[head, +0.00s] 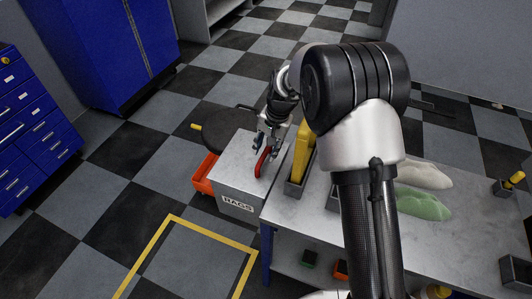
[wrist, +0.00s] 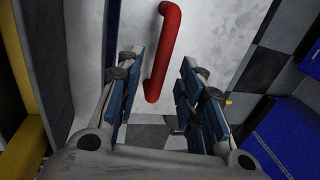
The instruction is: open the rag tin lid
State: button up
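The rag tin (head: 238,204) is a grey metal box with a "RAGS" label, at the left end of the workbench. Its flat grey lid (head: 232,160) looks shut. A red bar handle (head: 262,162) stands on the lid. My gripper (head: 267,143) is over the lid, close to the handle. In the wrist view, the red handle (wrist: 162,55) shows between the two blue-padded fingers of my gripper (wrist: 162,62), with gaps on both sides. The fingers are open. I cannot tell how far the handle is below the fingertips.
A yellow object (head: 302,150) stands in a grey holder just right of the tin. The bench (head: 300,220) carries green (head: 424,204) and pale (head: 424,175) cloth-like lumps. A dark round stool seat (head: 226,130) and an orange bin (head: 203,176) are behind and left of the tin.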

jog(key=shift+w+a+f, duration=0.1)
jog(key=shift+f, duration=0.5)
jog(key=shift+c, duration=0.5)
grip_shut()
